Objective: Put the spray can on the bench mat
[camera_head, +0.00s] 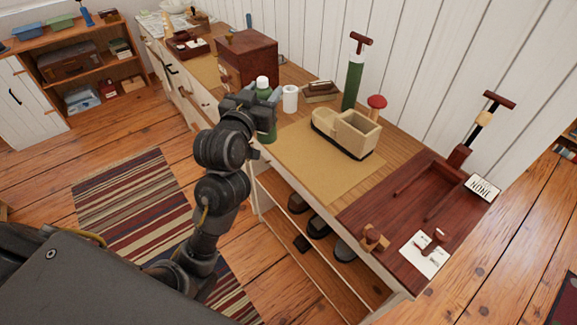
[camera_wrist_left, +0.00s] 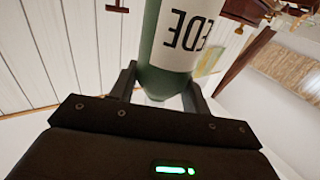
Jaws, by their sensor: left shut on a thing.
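The spray can is a green cylinder with a white cap (camera_head: 263,82); in the left wrist view it shows a white label with dark letters (camera_wrist_left: 188,35). My left gripper (camera_head: 258,103) is shut on it, with one finger on each side in the wrist view (camera_wrist_left: 160,88). The can is upright at the left front corner of the tan bench mat (camera_head: 300,165). I cannot tell whether its base touches the bench. My right gripper is not in view.
A beige caddy (camera_head: 347,132) stands on the mat's right part. A white cylinder (camera_head: 290,98), a green pump (camera_head: 353,80) and a red-topped item (camera_head: 376,106) stand behind. A dark red box (camera_head: 247,58) is to the left, a red-brown tray (camera_head: 365,218) to the right. The mat's front is bare.

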